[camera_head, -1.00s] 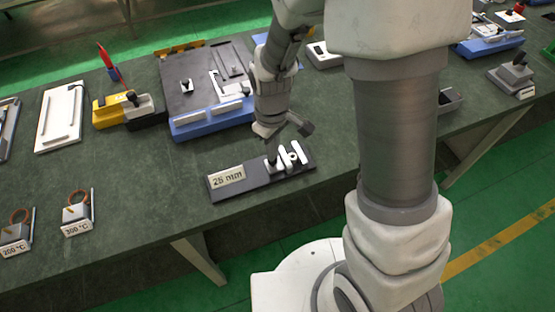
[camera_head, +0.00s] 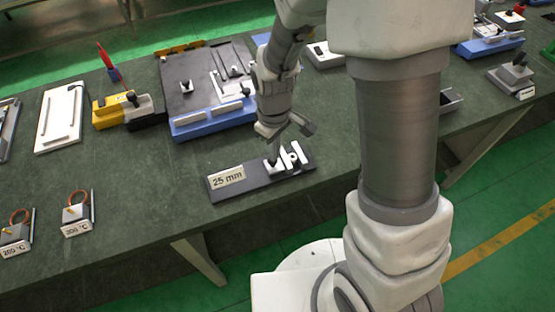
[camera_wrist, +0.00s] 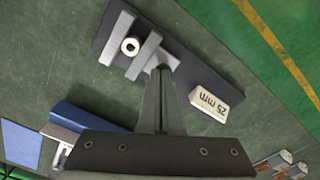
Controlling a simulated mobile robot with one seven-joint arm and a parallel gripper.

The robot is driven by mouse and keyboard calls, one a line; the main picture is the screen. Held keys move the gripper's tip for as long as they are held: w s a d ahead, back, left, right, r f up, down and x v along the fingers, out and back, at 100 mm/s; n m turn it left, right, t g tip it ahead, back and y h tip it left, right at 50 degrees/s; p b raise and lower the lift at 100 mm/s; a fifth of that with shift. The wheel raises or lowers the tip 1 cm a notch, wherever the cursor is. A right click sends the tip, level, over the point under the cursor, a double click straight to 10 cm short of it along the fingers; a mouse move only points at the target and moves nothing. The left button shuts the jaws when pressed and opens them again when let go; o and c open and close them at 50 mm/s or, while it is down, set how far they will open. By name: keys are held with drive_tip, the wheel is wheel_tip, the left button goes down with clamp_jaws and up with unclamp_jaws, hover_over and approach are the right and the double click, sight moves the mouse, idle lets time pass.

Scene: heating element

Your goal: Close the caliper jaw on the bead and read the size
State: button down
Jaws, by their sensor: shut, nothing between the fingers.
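The caliper is a dark plate (camera_head: 258,178) with two pale upright jaws and a "25 mm" label (camera_head: 226,179). In the wrist view the plate (camera_wrist: 196,58) holds the far jaw (camera_wrist: 117,38) and the near jaw (camera_wrist: 143,57). The white ring-shaped bead (camera_wrist: 130,46) sits between them; any thin gap to either jaw is hard to tell. My gripper (camera_wrist: 161,76) is shut and empty, its tips low at the near jaw's end; contact cannot be told. In the head view my gripper (camera_head: 273,152) is at the left side of the jaws.
A blue-edged fixture (camera_head: 212,121) and a yellow and black device (camera_head: 120,107) stand behind on the table. Two small stands marked 200 °C (camera_head: 15,238) and 300 °C (camera_head: 77,217) are at left. The table front edge is close to the caliper.

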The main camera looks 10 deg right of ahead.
drive_tip(key=shift+r+p, duration=2.55)
drive_tip(key=shift+r, duration=0.95)
drive_tip(key=shift+r, duration=0.1)
wheel_tip(320, 180, up, 8)
drive_tip(key=f+m+t, duration=0.1)
drive_tip(key=m, duration=0.1)
hover_over(285, 162)
drive_tip(key=s+d+r+m+t, duration=0.2)
drive_tip(key=s+d+r+m, duration=0.1)
drive_tip(key=s+r, duration=0.3)
drive_tip(key=s+d+r+m+t, duration=0.2)
drive_tip(key=s+d+r+m, duration=0.2)
drive_tip(key=r, duration=0.5)
drive_tip(key=shift+s+d+r+t, duration=0.25)
drive_tip(key=shift+s+t, duration=0.05)
drive_tip(key=shift+s, duration=0.65)
